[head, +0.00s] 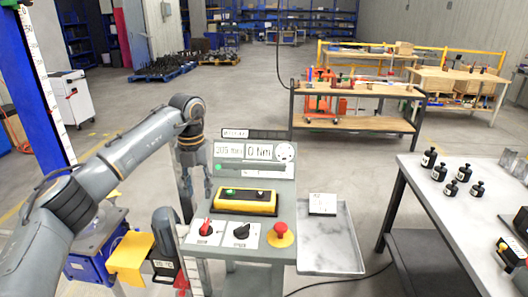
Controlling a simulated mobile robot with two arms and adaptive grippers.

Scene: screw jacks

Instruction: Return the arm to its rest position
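My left arm (135,150) comes in from the left, bends at a grey joint and points down. Its gripper (198,190) hangs just left of the control console (245,190), with its fingers apart and nothing seen between them. My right gripper is not in view. The console has a panel with displays and a dial, a yellow and black box (247,201), a red switch (206,228), a black switch (242,232) and a red button (281,230) on a yellow base.
A grey tray (345,245) with a small white label (322,203) adjoins the console's right. A table (435,215) at right carries several black bottle-like parts (450,189). A blue screw jack unit (95,250) stands at lower left. Workbenches (355,120) stand farther back; the floor between is open.

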